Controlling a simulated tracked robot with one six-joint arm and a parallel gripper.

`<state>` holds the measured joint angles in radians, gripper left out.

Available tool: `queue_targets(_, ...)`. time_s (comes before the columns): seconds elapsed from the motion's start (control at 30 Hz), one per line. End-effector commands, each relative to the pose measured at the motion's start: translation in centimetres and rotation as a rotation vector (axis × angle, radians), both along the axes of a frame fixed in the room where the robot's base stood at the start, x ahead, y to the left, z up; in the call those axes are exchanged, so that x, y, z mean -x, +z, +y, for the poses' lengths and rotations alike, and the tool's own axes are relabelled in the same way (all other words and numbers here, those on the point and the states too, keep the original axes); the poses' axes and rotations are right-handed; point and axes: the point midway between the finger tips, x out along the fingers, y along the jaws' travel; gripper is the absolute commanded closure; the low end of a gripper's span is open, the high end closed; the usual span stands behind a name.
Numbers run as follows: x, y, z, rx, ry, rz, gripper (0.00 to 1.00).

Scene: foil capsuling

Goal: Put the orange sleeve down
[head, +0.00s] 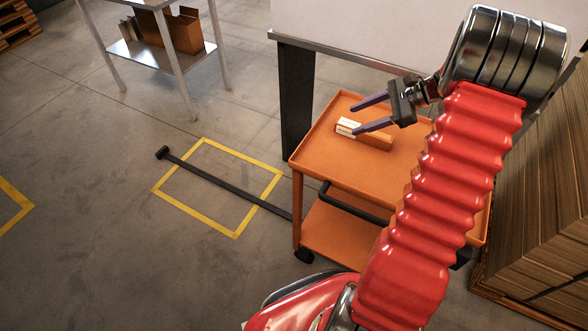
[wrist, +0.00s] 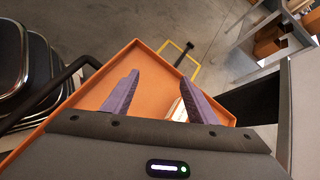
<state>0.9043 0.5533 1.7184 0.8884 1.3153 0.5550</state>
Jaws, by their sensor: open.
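The orange sleeve (head: 377,140) lies on the top tray of the orange cart (head: 320,150), with a white part (head: 347,126) showing at its left end. My gripper (head: 354,118) is open, with its two purple fingers over the tray by the sleeve. In the head view one finger overlaps the sleeve; I cannot tell whether they touch. In the wrist view the fingers (wrist: 158,76) are spread with nothing between their tips. The white part (wrist: 178,109) shows beside the right finger there; most of the sleeve is hidden.
The cart has a raised rim and a black handle (head: 350,204). A large pale-topped table (head: 340,32) stands behind it. Stacked cardboard (head: 545,190) stands at the right. The floor at the left has a yellow marked rectangle (head: 205,212) crossed by a dark bar.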

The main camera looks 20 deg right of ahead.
Motion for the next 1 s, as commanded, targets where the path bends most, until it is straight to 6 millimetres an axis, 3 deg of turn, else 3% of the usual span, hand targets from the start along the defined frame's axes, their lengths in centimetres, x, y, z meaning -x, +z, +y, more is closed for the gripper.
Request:
queue_targets(0.1, 0.1, 2.1, 3.6, 0.097, 0.109, -0.015, 0.47)
queue_targets(0.5, 2.8, 7.1, 13.8, 0.407, 0.461, -0.086, 0.47)
queue_targets(1.0, 9.1, 11.2, 23.1, 0.792, 0.891, -0.243, 0.47)
